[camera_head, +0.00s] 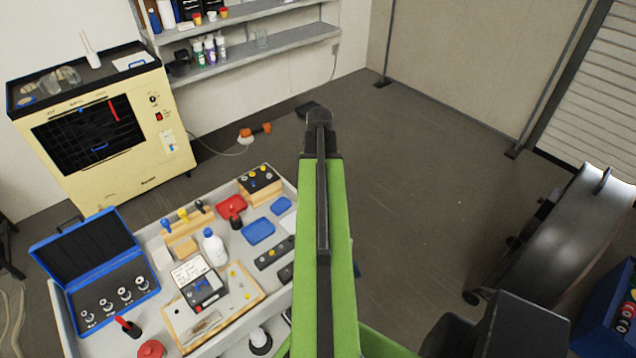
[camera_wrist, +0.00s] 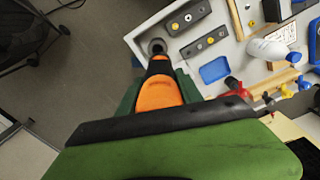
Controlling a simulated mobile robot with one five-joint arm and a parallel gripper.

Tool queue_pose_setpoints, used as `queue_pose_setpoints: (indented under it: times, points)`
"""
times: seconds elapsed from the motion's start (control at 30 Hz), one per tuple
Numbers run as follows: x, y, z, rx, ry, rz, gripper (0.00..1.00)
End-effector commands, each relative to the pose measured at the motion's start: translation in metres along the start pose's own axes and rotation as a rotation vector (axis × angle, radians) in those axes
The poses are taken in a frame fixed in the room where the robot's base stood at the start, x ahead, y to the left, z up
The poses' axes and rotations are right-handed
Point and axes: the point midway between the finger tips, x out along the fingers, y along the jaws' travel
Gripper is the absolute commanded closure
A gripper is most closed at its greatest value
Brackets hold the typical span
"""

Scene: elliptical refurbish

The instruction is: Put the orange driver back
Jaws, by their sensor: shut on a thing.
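In the wrist view, the orange driver (camera_wrist: 159,93) with its black end lies between the green fingers of my gripper (camera_wrist: 157,82), which is shut on it. The black end points toward a round grey holder with a dark hole (camera_wrist: 156,47) at the corner of the light grey bench top (camera_wrist: 140,38). The black end appears close to the holder; I cannot tell whether it touches or enters it. In the head view, my green arm hides the gripper, the driver and that corner.
The bench carries a white bottle (camera_head: 214,246), an open blue case (camera_head: 93,262), a blue tray (camera_head: 258,231) and several small tools. Black knobbed bars (camera_wrist: 205,42) lie near the holder. A cream cabinet (camera_head: 105,130) stands behind.

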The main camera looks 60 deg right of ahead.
Motion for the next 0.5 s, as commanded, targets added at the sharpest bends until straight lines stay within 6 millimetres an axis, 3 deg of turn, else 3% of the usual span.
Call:
queue_pose_setpoints:
  times: [0.5]
  points:
    - [0.046, 0.014, 0.003, 0.021, 0.000, 0.000, 1.00]
